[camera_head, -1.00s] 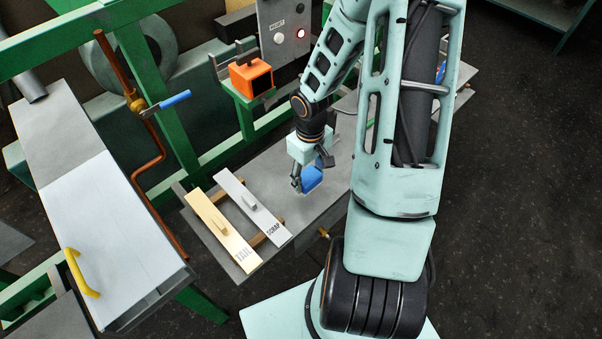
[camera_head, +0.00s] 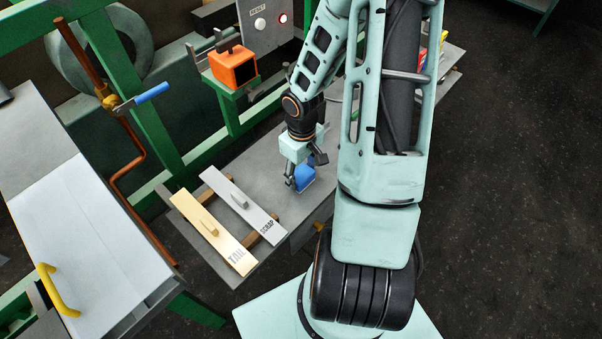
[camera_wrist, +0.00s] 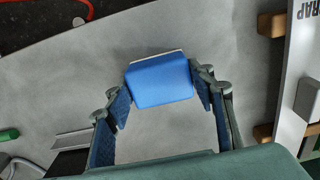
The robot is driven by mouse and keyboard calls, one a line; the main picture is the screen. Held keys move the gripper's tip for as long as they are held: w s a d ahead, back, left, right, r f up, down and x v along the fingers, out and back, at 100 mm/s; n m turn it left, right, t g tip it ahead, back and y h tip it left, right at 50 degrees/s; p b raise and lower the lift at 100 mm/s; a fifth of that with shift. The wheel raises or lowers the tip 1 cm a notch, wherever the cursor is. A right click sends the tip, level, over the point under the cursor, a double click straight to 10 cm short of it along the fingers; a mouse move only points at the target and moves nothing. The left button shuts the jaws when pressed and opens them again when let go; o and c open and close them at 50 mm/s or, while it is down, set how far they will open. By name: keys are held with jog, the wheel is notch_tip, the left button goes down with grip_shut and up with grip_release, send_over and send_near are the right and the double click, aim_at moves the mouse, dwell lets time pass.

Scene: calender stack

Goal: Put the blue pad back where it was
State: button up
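The blue pad (camera_head: 305,177) is at my gripper, over the grey table (camera_head: 226,262). In the wrist view the blue pad (camera_wrist: 160,82) lies between the two fingertips, which appear to touch its two sides; a thin pale edge shows along its far side. My gripper (camera_wrist: 163,92) is shut on it, with the fingers spread to its width. In the head view my gripper (camera_head: 303,172) points down at the table. Whether the pad touches the table or hangs just above it, I cannot tell.
A pale yellow TAIL board (camera_head: 200,225) and a grey SCRAP board (camera_head: 235,200) lie on wooden strips left of the pad.

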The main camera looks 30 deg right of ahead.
aim_at(302, 173)
jog(key=o, duration=0.5)
notch_tip(302, 173, up, 12)
jog(key=p, duration=0.2)
jog(key=shift+r+p, duration=0.15)
jog(key=shift+p, duration=0.2)
jog(key=shift+w, duration=0.1)
